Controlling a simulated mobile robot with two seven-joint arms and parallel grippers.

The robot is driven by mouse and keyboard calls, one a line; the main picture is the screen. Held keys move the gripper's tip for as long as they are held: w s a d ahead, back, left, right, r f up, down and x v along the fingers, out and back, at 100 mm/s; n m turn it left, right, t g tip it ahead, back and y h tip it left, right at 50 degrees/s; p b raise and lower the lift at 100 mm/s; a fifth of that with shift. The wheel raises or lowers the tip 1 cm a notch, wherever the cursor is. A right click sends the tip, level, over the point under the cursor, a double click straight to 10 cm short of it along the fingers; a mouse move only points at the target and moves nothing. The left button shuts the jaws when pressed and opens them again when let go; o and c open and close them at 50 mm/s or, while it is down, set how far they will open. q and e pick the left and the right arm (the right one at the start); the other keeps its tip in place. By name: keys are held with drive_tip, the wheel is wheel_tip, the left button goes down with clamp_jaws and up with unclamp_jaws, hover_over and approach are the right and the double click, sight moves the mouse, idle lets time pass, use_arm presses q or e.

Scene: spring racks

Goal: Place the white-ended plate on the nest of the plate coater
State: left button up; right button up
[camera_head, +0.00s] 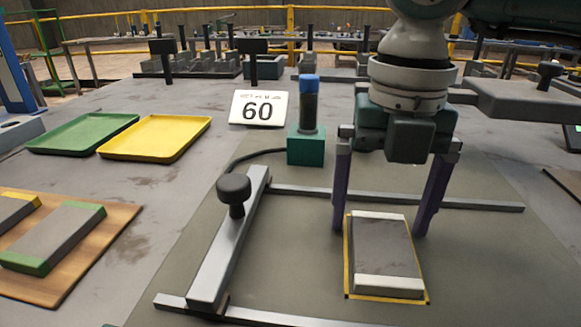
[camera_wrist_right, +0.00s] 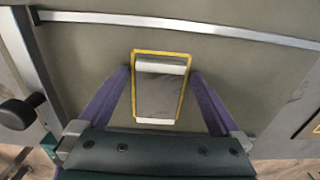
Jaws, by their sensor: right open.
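The white-ended plate (camera_head: 384,252) is a grey block with a white band at each end. It lies flat inside the yellow-outlined nest (camera_head: 347,285) on the grey bed of the plate coater (camera_head: 480,262). My right gripper (camera_head: 378,228) is open above the plate, with one purple finger on each side. The right wrist view shows the plate (camera_wrist_right: 160,92) between the spread fingers (camera_wrist_right: 162,78), with gaps on both sides and the yellow outline around it. My left gripper is in neither view.
A metal rail frame with a black knob (camera_head: 234,188) stands left of the nest. Behind it are a green box with a blue-topped post (camera_head: 309,105) and a "60" sign (camera_head: 258,109). A green tray (camera_head: 82,133), a yellow tray (camera_head: 155,137) and a wooden board with a green-ended plate (camera_head: 52,238) lie left.

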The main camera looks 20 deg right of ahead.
sight(379, 222)
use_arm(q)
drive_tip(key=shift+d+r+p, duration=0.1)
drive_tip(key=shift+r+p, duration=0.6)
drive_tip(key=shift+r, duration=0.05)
use_arm(e)
wheel_tip(379, 222, up, 12)
drive_tip(key=shift+r, duration=0.15)
idle(1.2)
idle(0.6)
